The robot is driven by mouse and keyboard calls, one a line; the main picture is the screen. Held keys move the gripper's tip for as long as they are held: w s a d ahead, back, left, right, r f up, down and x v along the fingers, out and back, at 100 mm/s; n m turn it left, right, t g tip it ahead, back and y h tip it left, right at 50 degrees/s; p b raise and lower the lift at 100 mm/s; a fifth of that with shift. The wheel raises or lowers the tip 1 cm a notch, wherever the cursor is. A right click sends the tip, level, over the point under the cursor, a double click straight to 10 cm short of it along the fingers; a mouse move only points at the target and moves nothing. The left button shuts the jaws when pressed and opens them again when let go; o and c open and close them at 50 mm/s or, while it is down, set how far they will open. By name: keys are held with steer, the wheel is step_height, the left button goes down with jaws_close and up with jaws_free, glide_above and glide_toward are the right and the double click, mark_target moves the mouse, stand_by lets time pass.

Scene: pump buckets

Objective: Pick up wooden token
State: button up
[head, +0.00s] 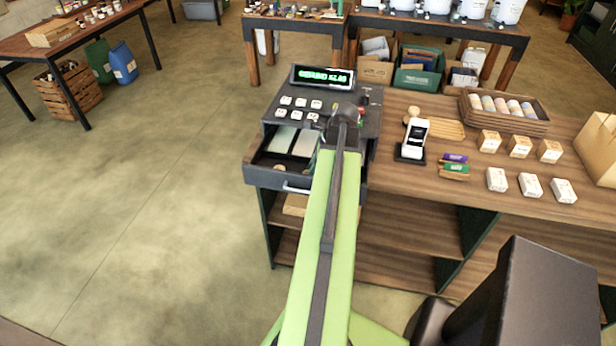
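I cannot make out the wooden token for certain. A small tan object (280,167) lies in the open cash drawer (262,178), but it is too small to identify. A small round wooden piece (413,111) is on the counter behind the card reader, and I cannot tell what it is. My gripper (346,112) is at the end of my green arm, above the right side of the cash register (290,108). Its fingers are dark and seen from behind, so I cannot tell if they hold anything. My arm hides the right part of the drawer.
The card reader (413,140) stands right of my arm, near a wooden tray (446,129). Small boxes (530,185) and a basket of rolls (505,120) sit further right on the counter (410,186). The floor to the left is open.

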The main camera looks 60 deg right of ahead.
jaws_close()
steer(key=shift+r, duration=0.1)
